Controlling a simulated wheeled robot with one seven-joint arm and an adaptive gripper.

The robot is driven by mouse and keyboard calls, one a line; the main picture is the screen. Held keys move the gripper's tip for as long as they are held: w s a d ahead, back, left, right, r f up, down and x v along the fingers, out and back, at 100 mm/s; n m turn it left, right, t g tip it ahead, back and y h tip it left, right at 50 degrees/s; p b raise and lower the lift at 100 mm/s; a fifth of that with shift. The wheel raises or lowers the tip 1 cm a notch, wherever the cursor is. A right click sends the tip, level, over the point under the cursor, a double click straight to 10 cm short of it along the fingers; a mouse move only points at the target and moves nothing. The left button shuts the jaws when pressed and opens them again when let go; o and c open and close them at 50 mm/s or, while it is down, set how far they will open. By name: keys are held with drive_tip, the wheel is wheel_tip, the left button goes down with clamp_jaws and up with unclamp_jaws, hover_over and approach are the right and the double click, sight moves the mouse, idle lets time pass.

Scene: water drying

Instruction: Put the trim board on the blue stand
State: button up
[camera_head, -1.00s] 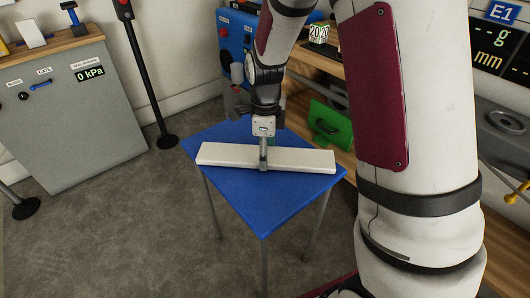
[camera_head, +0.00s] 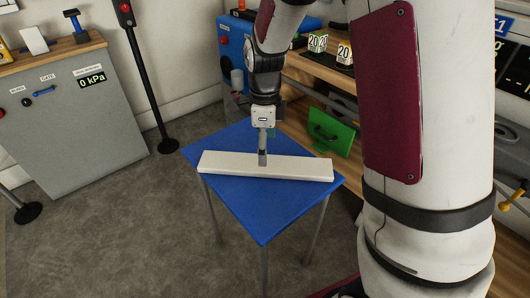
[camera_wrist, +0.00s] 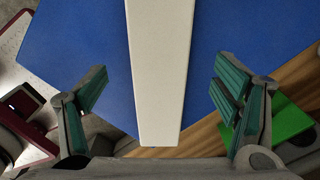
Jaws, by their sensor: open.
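The trim board (camera_head: 300,171) is a long white plank lying flat on the top of the blue stand (camera_head: 262,205), a square blue table on thin grey legs. The board runs left to right across the stand in the head view. My gripper (camera_head: 263,160) points down just above the board's middle. In the wrist view the board (camera_wrist: 160,70) runs between the two spread green-padded fingers (camera_wrist: 163,95), with blue stand top (camera_wrist: 80,65) showing on both sides. Clear gaps separate the board from both fingers.
A grey cabinet (camera_head: 75,125) stands at the left, and a black post (camera_head: 148,85) rises behind. Grey floor is open at the front left.

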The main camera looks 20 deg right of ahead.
drive_tip(key=s+r+n+p, duration=0.2)
drive_tip(key=s+r+n, duration=0.3)
drive_tip(key=r, duration=0.7)
drive_tip(key=s+r+n, duration=0.3)
drive_tip(key=s+n, duration=0.6)
drive_tip(key=s, duration=0.5)
drive_tip(key=s+a+r+n, duration=0.1)
drive_tip(key=s+r+n, duration=0.1)
drive_tip(key=s+n, duration=0.7)
drive_tip(key=s, duration=0.5)
drive_tip(key=shift+s+r, duration=0.3)
drive_tip(key=shift+r, duration=0.1)
wheel_tip(320, 180, up, 26)
drive_tip(key=t+p, duration=0.4)
drive_tip(key=p, duration=2)
drive_tip(key=shift+d+r+p, duration=0.15)
drive_tip(key=shift+r+p, duration=0.1)
drive_tip(key=shift+p, duration=0.05)
